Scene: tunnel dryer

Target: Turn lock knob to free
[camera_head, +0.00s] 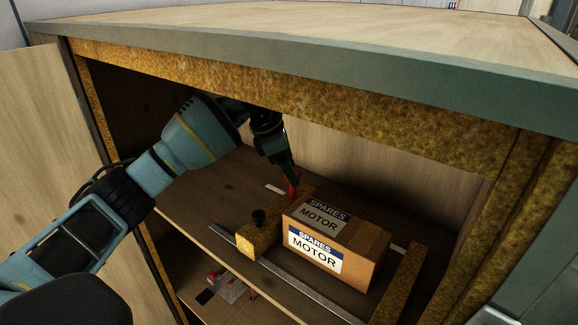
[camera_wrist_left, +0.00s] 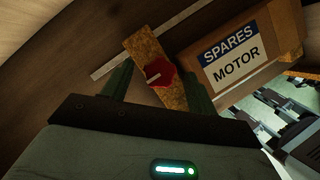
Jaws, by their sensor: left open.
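The lock knob is red. In the head view the red knob (camera_head: 294,184) shows at the far end of a tan block (camera_head: 252,240), just below my left gripper (camera_head: 287,170). In the left wrist view the red knob (camera_wrist_left: 160,74) has a pale mark on its face and lies between the two fingers of my left gripper (camera_wrist_left: 155,78). The fingers are apart, one on each side of it; I cannot tell whether they touch it. My right gripper is in neither view.
A cardboard box labelled SPARES MOTOR (camera_head: 345,240) stands close to the right of the block. The cabinet's top edge (camera_head: 300,85) hangs over my left arm. A lower shelf holds small items (camera_head: 228,287).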

